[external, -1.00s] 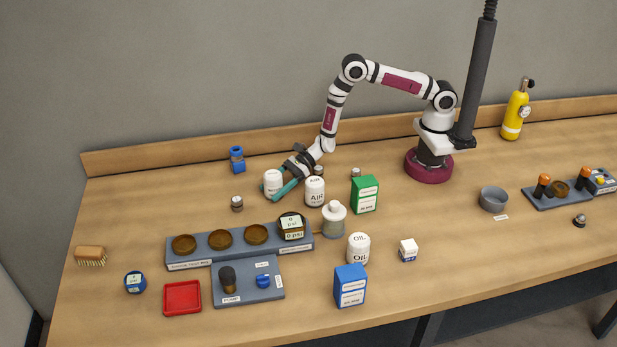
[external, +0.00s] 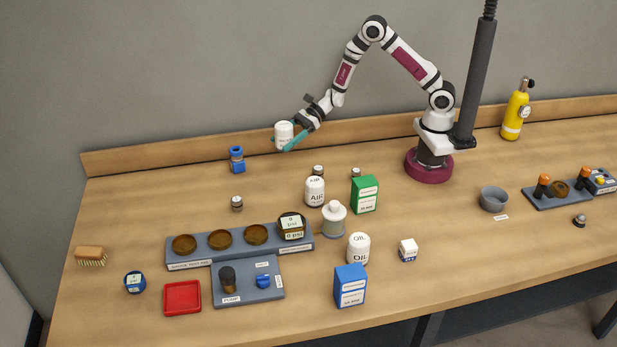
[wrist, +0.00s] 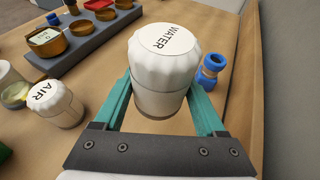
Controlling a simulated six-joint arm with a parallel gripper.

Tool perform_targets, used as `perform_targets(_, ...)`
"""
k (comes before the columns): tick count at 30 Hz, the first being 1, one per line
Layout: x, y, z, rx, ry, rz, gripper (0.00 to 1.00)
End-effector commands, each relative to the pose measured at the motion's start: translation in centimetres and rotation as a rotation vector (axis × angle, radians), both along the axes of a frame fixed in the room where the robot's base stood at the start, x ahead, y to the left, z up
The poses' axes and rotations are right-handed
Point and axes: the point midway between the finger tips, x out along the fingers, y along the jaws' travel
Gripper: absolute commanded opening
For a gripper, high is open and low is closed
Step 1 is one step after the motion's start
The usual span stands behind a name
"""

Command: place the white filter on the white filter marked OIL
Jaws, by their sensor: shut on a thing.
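My gripper (external: 290,139) has teal fingers and is shut on a white filter (external: 283,133), held upright well above the table near the back wall. In the wrist view the held filter (wrist: 163,60) has a ribbed lid marked WATER, between both fingers (wrist: 160,110). The white filter marked OIL (external: 358,249) stands upright on the table toward the front, right of centre. A white filter marked AIR (external: 315,192) stands upright behind it; it also shows in the wrist view (wrist: 55,103).
A blue box (external: 350,286) stands just in front of the OIL filter. A small white and blue box (external: 407,250) is to its right. A clear white-topped bottle (external: 334,219) and a green box (external: 364,194) stand behind it. A grey test bench (external: 190,262) lies left.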

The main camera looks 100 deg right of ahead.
Motion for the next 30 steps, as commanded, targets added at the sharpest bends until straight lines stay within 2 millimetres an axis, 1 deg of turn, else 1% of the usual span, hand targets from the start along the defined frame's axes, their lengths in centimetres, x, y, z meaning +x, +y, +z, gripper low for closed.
perform_targets(2,0.0,0.3,0.2,0.0,-0.002,0.008,0.0)
perform_targets(4,0.1,1.5,0.6,0.0,-0.004,0.038,0.0)
perform_targets(5,0.1,2.3,0.8,0.001,-0.005,0.056,0.0)
perform_targets(8,0.1,6.0,2.0,0.003,-0.009,0.144,0.0)
perform_targets(9,-0.1,7.9,2.5,0.005,-0.01,0.188,0.0)
perform_targets(11,-0.5,10.9,3.4,0.007,-0.013,0.261,0.0)
perform_targets(12,-0.9,13.0,4.0,0.007,-0.013,0.313,0.0)
perform_targets(14,-1.9,16.4,5.0,0.008,-0.013,0.398,0.0)
perform_targets(15,-2.7,18.7,5.7,0.008,-0.013,0.457,0.0)
perform_targets(17,-4.1,22.0,6.6,0.008,-0.012,0.544,0.0)
perform_targets(18,-5.2,24.0,7.2,0.007,-0.01,0.6,0.0)
perform_targets(21,-7.6,27.8,8.3,0.005,-0.008,0.708,0.0)
perform_targets(24,-9.2,29.9,8.9,0.002,-0.004,0.776,0.0)
perform_targets(26,-9.8,30.7,9.0,0.001,-0.001,0.799,0.0)
perform_targets(29,-10.6,32.7,8.1,0.003,0.002,0.815,0.0)
perform_targets(30,-10.9,33.8,7.4,0.003,0.004,0.817,0.0)
